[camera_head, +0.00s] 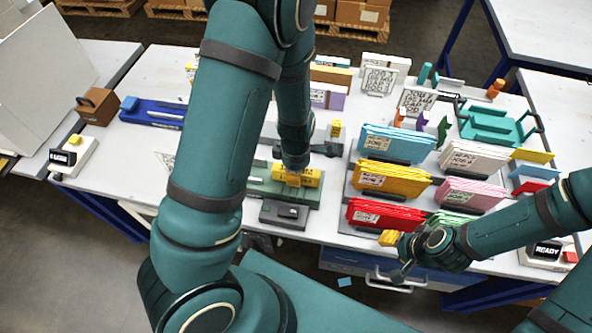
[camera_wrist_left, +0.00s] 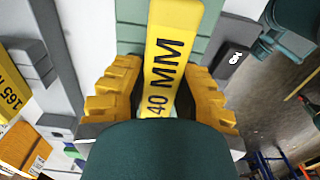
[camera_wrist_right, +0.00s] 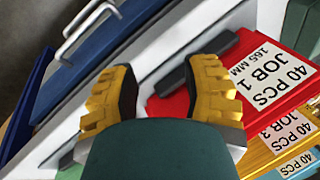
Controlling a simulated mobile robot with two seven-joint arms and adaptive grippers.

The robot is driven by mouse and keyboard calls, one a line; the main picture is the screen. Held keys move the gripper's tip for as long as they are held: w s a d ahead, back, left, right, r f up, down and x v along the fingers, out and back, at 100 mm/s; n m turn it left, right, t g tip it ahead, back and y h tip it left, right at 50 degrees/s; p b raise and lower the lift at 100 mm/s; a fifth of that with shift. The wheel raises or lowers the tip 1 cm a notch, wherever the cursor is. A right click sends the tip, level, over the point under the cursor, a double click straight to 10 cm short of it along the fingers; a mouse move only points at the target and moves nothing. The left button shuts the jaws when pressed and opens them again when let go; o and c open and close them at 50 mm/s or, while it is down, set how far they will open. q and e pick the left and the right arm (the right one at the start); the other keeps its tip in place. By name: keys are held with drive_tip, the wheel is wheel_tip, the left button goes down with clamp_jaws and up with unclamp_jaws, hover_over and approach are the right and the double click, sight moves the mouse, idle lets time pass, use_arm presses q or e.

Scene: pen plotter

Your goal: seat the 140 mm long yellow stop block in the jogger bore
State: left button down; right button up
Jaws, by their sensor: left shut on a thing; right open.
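The yellow stop block, its visible lettering reading "40 MM" (camera_wrist_left: 170,55), lies between the yellow-padded fingers of my left gripper (camera_wrist_left: 160,100), which is shut on it. In the head view the yellow block (camera_head: 309,180) is at the green jogger (camera_head: 262,187), under my left wrist. In the left wrist view the block lies over the jogger's green surface (camera_wrist_left: 130,12); the bore is hidden, so I cannot tell whether the block is in it. My right gripper (camera_wrist_right: 162,92) is open and empty, by the table's front edge near the red paper stack (camera_head: 385,217).
Yellow, red, white and pink paper stacks stand in dark holders right of the jogger. Another yellow block marked 165 (camera_wrist_left: 12,88) shows at the left wrist view's left edge. A teal tray (camera_head: 490,125) is at the back right.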

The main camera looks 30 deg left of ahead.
use_arm(q)
drive_tip(key=shift+f, duration=0.4)
use_arm(e)
drive_tip(key=shift+f, duration=0.25)
use_arm(q)
drive_tip(key=c, duration=0.8)
unclamp_jaws()
drive_tip(key=shift+o, duration=0.2)
wheel_tip(320, 180, up, 12)
